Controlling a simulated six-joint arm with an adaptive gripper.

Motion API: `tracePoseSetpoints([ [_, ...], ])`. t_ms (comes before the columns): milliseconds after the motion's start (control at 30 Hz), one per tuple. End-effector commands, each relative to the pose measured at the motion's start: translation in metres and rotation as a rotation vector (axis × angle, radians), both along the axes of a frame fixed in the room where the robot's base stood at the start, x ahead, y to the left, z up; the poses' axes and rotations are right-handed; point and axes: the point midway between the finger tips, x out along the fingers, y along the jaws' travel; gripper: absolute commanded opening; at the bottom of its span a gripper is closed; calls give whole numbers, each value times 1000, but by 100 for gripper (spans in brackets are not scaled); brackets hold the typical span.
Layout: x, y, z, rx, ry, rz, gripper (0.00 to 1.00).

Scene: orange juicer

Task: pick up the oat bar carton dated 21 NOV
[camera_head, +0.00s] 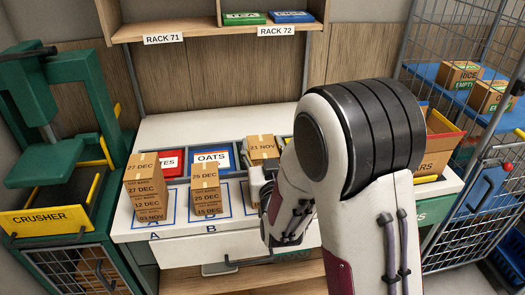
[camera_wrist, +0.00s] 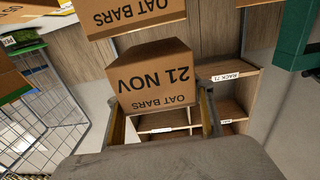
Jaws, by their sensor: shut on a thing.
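The oat bar carton dated 21 NOV (camera_head: 262,147) is a brown box at the top of the third column, right of stack B. In the wrist view the same carton (camera_wrist: 155,78) shows upside down, its date facing the camera. My gripper (camera_wrist: 160,97) is shut on it, one finger at each side. In the head view my gripper (camera_head: 262,190) is partly hidden by my arm, in front of the carton. Another OAT BARS carton (camera_wrist: 130,14) shows near it at the top of the wrist view. Whether the held carton touches what is beneath it cannot be told.
Stack A (camera_head: 147,188) and stack B (camera_head: 206,188) of dated cartons stand on the counter to the left. Behind them are a red bin (camera_head: 171,162) and a blue OATS bin (camera_head: 211,158). A crusher (camera_head: 50,217) is far left, a wire cage (camera_head: 480,140) right.

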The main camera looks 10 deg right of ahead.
Motion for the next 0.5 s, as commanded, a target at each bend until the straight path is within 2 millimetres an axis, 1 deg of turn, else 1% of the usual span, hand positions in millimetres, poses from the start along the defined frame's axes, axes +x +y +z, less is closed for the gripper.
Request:
tracePoseSetpoints([
  [33, 0, 0, 7, 1, -6, 0, 25],
  [500, 0, 0, 59, 0, -6, 0, 25],
])
